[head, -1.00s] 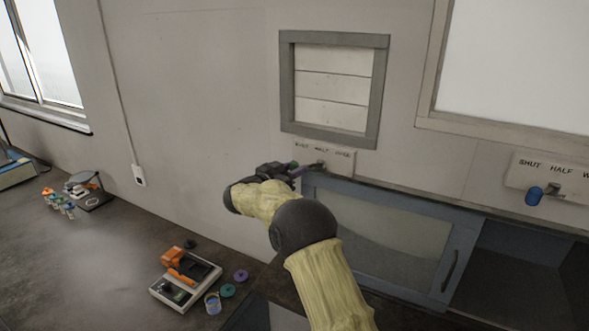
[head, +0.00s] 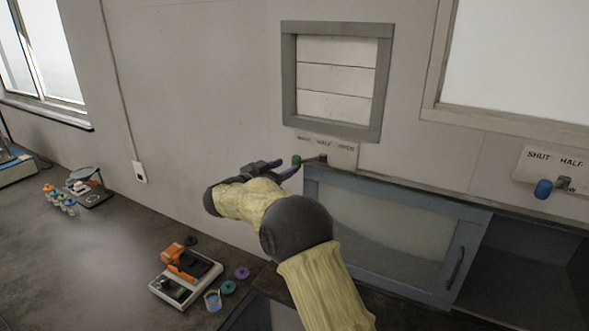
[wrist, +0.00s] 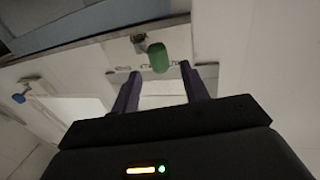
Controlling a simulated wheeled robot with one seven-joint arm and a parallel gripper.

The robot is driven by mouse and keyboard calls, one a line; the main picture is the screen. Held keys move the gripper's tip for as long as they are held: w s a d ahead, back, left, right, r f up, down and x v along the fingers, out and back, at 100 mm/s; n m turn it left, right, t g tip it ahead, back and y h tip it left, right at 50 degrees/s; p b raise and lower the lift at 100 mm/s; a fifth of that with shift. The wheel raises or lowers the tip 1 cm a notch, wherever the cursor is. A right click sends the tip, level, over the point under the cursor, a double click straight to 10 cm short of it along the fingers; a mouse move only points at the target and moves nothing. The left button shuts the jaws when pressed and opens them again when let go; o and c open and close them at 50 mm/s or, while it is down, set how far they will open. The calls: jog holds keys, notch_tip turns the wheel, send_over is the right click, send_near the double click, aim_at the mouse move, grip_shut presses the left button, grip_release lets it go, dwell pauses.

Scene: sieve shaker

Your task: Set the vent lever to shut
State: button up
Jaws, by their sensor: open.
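The vent (head: 336,80) is a grey-framed panel with closed-looking white slats on the wall in the head view. Below it, a white plate (head: 345,154) carries the words shut, half and open. Its lever has a green knob (head: 297,160), which points left toward the shut side; the knob also shows in the wrist view (wrist: 158,57). My gripper (head: 284,170) is just left of and below the knob. In the wrist view its two purple fingers (wrist: 162,76) are apart and empty, with the knob just beyond the tips.
A second plate (head: 552,168) with a blue-knobbed lever (head: 544,188) is on the right. A blue cabinet (head: 390,235) with a glass door stands under the vent. The dark bench (head: 110,255) at left holds a scale-like device (head: 186,275), rings and small jars.

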jog(key=b+v, duration=0.3)
jog(key=v, duration=0.8)
jog(key=shift+s+a+b, duration=0.25)
jog(key=shift+a+b, duration=0.05)
jog(key=shift+w, duration=0.1)
jog(key=w+d+r+n+t+y, duration=0.1)
jog(key=w+d+n+t+y, duration=0.4)
jog(key=y, duration=0.3)
jog(key=s+d+f+n+g+y, duration=0.4)
jog(key=s+d+f+y, duration=0.1)
jog(key=s+d+f, duration=0.15)
jog(key=s+d+f+g, duration=0.4)
jog(key=s+f, duration=0.1)
jog(key=s, duration=0.4)
jog(key=s+d+f+g, duration=0.4)
jog(key=s+d+f, duration=0.1)
jog(key=s, duration=0.4)
jog(key=s+d+f+g+h, duration=0.1)
jog(key=s+d+f+g, duration=0.2)
jog(key=s, duration=0.6)
notch_tip(320, 180, down, 3)
jog(key=shift+s+d+f+g, duration=0.1)
jog(key=shift+s+d+g, duration=0.3)
jog(key=shift+d, duration=0.55)
